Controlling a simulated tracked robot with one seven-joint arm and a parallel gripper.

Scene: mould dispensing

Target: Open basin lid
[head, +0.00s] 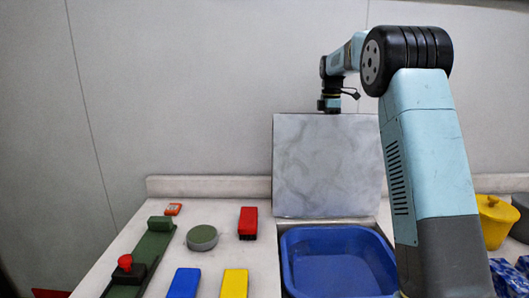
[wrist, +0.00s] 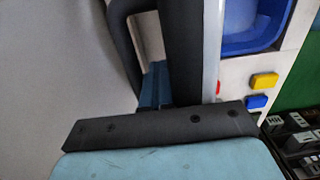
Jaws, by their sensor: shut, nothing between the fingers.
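The grey marbled lid (head: 328,165) stands upright at the back edge of the blue basin (head: 290,268), which is uncovered and looks empty. In the wrist view the basin (wrist: 257,38) shows at the top right, and a pale strip (wrist: 212,50) beside it looks like the lid's edge. My arm reaches behind the lid in the head view, so the lid hides my gripper there. In the wrist view dark parts of my gripper (wrist: 181,50) are close beside the pale strip. It is shut with nothing in it. Whether it touches the lid I cannot tell.
On the counter left of the basin are a red block (head: 248,222), a blue block (head: 184,283), a yellow block (head: 234,283), a round green lid-like disc (head: 202,238) and a green strip with a red button (head: 125,262). A yellow pot (head: 495,221) stands at the right.

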